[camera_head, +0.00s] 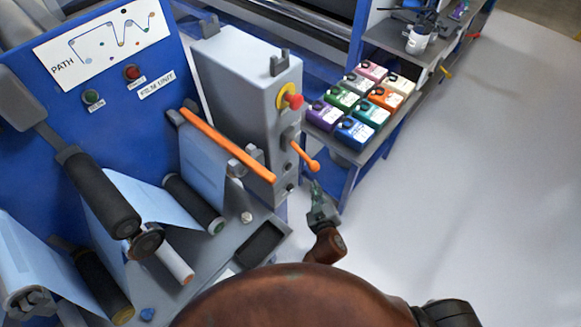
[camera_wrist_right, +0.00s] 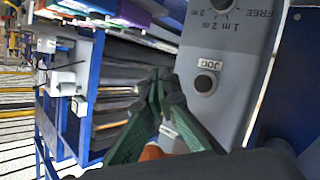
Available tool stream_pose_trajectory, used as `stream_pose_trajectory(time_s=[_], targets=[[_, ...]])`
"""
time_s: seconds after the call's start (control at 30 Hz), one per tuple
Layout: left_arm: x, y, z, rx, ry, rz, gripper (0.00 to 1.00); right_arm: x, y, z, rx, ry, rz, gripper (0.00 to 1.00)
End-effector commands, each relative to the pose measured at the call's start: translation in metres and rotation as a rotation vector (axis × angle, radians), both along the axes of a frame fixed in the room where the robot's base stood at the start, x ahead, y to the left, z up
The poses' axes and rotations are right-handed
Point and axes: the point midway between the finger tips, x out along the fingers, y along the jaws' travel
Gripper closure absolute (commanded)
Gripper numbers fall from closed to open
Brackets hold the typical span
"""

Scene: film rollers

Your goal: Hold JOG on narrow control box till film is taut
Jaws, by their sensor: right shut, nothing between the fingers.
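The narrow grey control box (camera_head: 240,90) stands right of the blue panel. In the right wrist view its face shows a round dark button (camera_wrist_right: 206,83) beside a JOG label (camera_wrist_right: 211,64). My right gripper (camera_head: 315,187) is just right of the box's lower front. In the wrist view its dark green fingertips (camera_wrist_right: 158,78) are together, empty, and left of the button. They appear apart from it, though depth is hard to judge. The pale blue film (camera_head: 160,203) runs over black rollers (camera_head: 100,195); its tautness is unclear. My left gripper is out of view.
A red and yellow stop knob (camera_head: 292,98) and an orange lever (camera_head: 307,160) stick out from the box above my gripper. An orange bar (camera_head: 225,145) crosses left of it. Several coloured containers (camera_head: 354,133) fill a shelf behind. Open floor (camera_head: 460,180) lies right.

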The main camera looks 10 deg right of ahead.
Motion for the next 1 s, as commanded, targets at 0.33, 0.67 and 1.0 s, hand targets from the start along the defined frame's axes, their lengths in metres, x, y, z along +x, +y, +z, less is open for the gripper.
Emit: stream_pose_trajectory(time_s=[0.33, 0.67, 1.0], targets=[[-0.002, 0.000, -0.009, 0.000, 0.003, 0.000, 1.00, 0.024, 0.018, -0.001, 0.001, -0.002, 0.002, 1.00], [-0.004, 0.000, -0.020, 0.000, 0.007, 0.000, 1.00, 0.057, 0.045, -0.001, 0.002, 0.000, 0.000, 1.00], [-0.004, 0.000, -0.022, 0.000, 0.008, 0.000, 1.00, 0.069, 0.054, 0.000, 0.000, 0.001, 0.000, 1.00]])
